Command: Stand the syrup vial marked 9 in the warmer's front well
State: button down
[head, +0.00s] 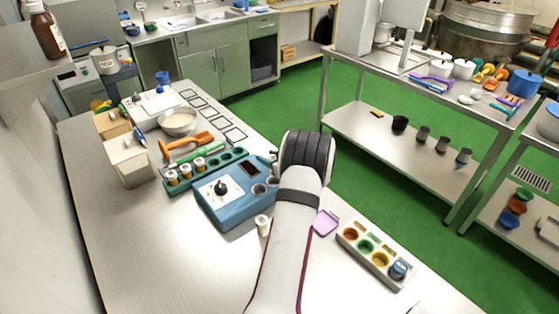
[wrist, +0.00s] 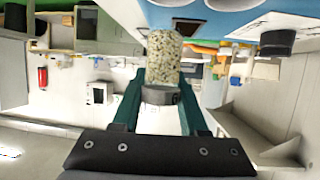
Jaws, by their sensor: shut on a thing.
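In the wrist view my gripper (wrist: 161,88) has its two green fingers shut on a vial (wrist: 163,58) with speckled cream contents and a grey band.
A green rack (head: 208,171) with several vials stands behind the warmer. A small white-topped container (head: 262,222) is at the warmer's front edge. A purple tray (head: 325,222) and a grey block with coloured wells (head: 350,245) lie right of my arm. The front-left table is clear.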

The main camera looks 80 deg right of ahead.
aim_at(270, 177)
jog(key=shift+f, duration=2.4)
jog(key=shift+f, duration=0.65)
jog(key=c, duration=0.7)
grip_release()
jog(key=v, duration=1.1)
jog(key=shift+s, duration=0.1)
